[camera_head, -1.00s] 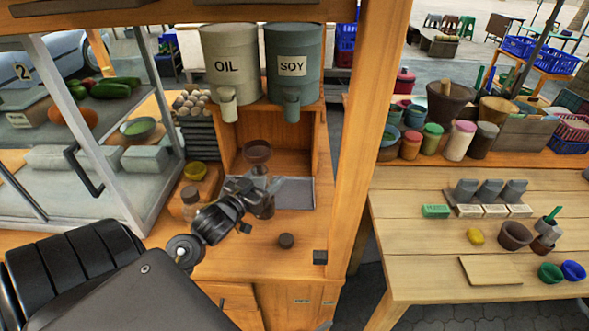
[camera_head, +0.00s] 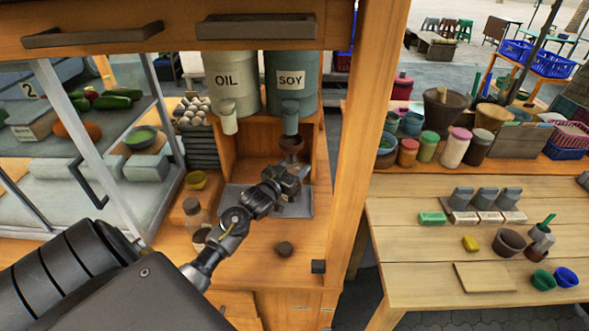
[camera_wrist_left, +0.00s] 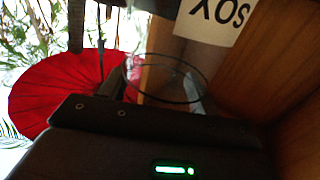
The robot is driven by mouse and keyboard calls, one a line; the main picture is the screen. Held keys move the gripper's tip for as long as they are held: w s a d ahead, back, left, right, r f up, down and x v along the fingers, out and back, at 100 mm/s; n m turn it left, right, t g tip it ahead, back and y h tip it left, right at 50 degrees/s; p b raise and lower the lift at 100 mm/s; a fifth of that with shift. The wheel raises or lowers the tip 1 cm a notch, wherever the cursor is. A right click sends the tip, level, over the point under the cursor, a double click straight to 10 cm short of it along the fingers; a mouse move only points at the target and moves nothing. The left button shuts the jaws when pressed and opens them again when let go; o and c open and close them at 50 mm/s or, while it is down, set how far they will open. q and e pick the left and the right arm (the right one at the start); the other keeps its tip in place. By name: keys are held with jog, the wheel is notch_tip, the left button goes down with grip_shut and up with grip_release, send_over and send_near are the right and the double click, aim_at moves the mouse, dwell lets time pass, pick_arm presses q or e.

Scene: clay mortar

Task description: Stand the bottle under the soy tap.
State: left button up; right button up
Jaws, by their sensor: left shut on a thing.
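The soy tap (camera_head: 291,122) hangs from the grey-green SOY container (camera_head: 291,84). A brown funnel (camera_head: 291,143) sits right below it, its top close to the spout. My left gripper (camera_head: 288,180) is shut on the bottle below the funnel and hides most of it; whether its base touches the metal tray (camera_head: 296,208) cannot be told. In the left wrist view a clear round rim (camera_wrist_left: 124,76) shows near the gripper, with the upside-down SOY label (camera_wrist_left: 217,14) beyond it. My right gripper is out of view.
The OIL container (camera_head: 230,82) and its tap are to the left. Another bottle (camera_head: 193,212) stands at left. A wooden post (camera_head: 362,150) bounds the right side.

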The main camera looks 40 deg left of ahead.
pick_arm(q)
jog(key=shift+f, duration=0.65)
jog(key=shift+f, duration=0.2)
jog(key=o, duration=1.4)
